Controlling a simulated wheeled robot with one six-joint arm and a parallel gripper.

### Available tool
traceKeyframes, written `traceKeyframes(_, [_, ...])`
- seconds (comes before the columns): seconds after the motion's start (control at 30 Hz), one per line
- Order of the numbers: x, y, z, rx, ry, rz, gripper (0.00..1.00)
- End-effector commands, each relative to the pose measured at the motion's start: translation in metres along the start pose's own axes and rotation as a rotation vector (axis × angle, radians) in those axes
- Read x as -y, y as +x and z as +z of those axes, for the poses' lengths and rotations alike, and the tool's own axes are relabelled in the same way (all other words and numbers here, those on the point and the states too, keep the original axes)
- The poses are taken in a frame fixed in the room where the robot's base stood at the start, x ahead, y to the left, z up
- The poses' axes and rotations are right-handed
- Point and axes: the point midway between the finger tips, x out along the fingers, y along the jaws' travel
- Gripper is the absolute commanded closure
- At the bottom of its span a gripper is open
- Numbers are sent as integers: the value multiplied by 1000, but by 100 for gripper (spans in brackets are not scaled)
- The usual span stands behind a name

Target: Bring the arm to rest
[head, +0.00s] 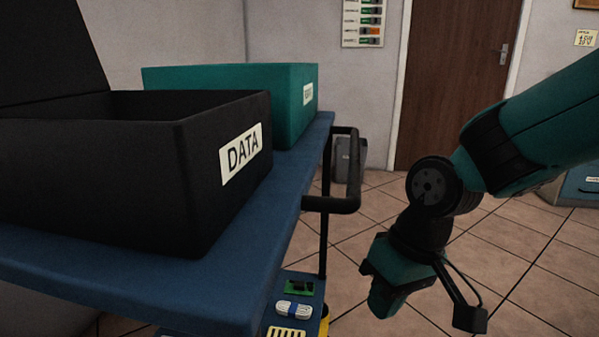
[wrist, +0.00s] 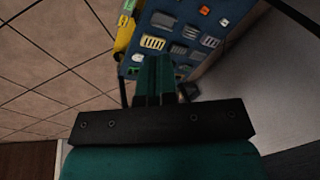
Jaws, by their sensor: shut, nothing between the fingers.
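My arm comes in from the right of the head view, bent down at the wrist. My gripper (head: 384,303) hangs in the air to the right of the blue cart, above the tiled floor, and points downward. In the wrist view my gripper (wrist: 156,62) shows its two green fingers pressed together, with nothing between them. The fingers appear apart from the cart.
A blue cart (head: 150,282) carries an open black box labelled DATA (head: 90,185) and a teal box (head: 215,75). Its black handle (head: 345,203) projects near my gripper. A lower shelf (wrist: 205,42) holds several small parts. Open floor (head: 535,275) lies right, before a brown door (head: 455,80).

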Motion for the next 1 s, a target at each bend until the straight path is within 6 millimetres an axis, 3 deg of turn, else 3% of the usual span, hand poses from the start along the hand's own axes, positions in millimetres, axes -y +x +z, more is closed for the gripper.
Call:
traceKeyframes(0.03, [9, -30, 14, -16, -17, -11, 100])
traceKeyframes(0.1, [19, -53, 33, -26, -42, -26, 100])
traceKeyframes(0.43, [54, -118, 109, -66, -144, -67, 100])
traceKeyframes(0.77, [74, -200, 94, -60, -140, -67, 100])
traceKeyframes(1.0, [97, -287, 84, -61, -140, -67, 100])
